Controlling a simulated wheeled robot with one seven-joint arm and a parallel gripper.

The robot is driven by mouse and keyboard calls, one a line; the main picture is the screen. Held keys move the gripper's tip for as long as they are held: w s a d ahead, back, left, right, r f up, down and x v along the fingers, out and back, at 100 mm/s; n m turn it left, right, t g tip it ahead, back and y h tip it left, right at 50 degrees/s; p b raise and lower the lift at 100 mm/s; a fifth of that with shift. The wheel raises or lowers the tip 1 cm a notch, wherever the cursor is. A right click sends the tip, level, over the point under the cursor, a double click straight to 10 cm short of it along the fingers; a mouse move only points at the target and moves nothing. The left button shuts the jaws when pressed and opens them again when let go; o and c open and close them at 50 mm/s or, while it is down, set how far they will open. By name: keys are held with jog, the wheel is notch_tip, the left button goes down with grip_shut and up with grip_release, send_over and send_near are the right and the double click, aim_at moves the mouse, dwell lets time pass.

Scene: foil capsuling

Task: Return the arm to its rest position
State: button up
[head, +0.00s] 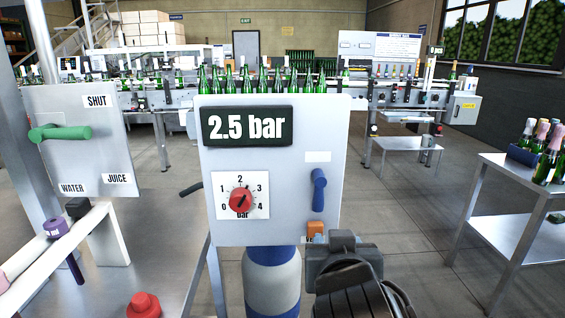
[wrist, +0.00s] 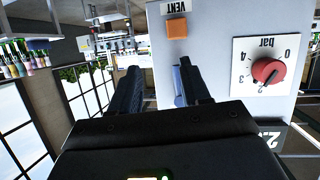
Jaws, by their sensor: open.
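My gripper (wrist: 161,84) shows in the wrist view, which is upside down. Its two dark fingers are apart, with nothing held between them. A blue lever (wrist: 180,84) on the panel shows beyond the gap, beside one finger; I cannot tell how far off it is. In the head view, my dark wrist (head: 343,262) is low at the panel's lower right corner, below the blue lever (head: 319,190), which points down. The fingers are not clear there.
The grey panel (head: 215,165) reads 2.5 bar and has a red dial (head: 241,200). An orange VENT button (wrist: 176,28) is close to my gripper. A steel table (head: 530,240) with bottles stands right. A valve panel with a green handle (head: 60,132) stands left. Open floor lies between panel and table.

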jog(key=s+d+f+n+y, duration=0.2)
jog(key=s+d+f, duration=0.2)
jog(key=s+f, duration=0.45)
jog(key=s+d+f+n+y, duration=0.1)
jog(key=s+d+f, duration=0.45)
jog(key=s, duration=0.55)
jog(key=s+d+r+m, duration=0.1)
jog(key=s+r, duration=0.1)
jog(key=s, duration=0.9)
jog(key=s+r+m+t, duration=0.1)
jog(key=s+r, duration=0.1)
jog(key=s, duration=0.8)
jog(key=shift+s+d+r+h, duration=0.2)
jog(key=shift+s+d+h, duration=0.15)
jog(key=shift+s+h, duration=0.05)
